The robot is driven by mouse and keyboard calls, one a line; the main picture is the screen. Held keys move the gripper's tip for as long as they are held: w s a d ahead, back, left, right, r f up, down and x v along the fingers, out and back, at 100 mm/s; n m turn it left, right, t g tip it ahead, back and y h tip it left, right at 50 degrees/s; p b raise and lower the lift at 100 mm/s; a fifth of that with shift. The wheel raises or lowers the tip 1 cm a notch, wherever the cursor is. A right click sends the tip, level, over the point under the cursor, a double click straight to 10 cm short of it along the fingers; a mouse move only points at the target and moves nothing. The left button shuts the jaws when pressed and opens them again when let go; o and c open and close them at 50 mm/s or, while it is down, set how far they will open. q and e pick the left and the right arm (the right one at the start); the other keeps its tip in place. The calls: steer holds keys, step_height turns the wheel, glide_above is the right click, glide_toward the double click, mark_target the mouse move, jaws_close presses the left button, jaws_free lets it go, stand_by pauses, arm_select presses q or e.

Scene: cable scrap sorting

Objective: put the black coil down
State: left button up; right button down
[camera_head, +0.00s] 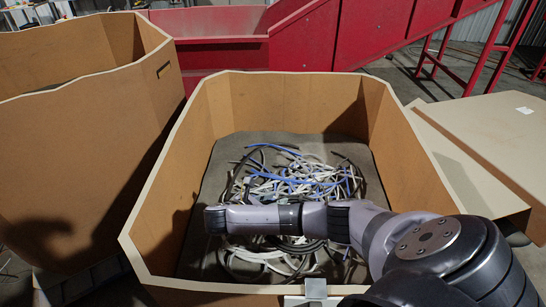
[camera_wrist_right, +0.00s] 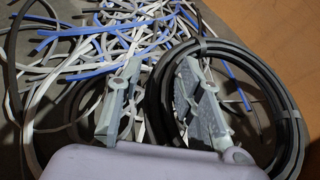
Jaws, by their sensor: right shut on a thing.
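The black coil (camera_wrist_right: 279,100) is a ring of several dark cable turns at the right of the right wrist view. My right gripper (camera_wrist_right: 162,82) is shut on the black coil, with the near side of the ring between its two grey fingers. The rest of the ring loops around the right finger. In the head view my right arm reaches in over the box and covers the gripper and most of what is under it; I cannot make out the coil for sure there. Whether the coil touches the cables below is unclear. My left gripper is not in view.
A large cardboard box (camera_head: 287,98) surrounds the work area, with a tangle of white, blue and dark cables (camera_head: 292,178) on its grey floor. Its wall is close beside the coil. Another tall box (camera_head: 85,130) stands left, and a red machine (camera_head: 345,35) behind.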

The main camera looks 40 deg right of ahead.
steer(key=shift+f, duration=0.8)
steer(key=shift+f, duration=0.15)
steer(key=shift+f, duration=0.45)
steer(key=c, duration=1.1)
jaws_free()
steer(key=shift+o, duration=0.2)
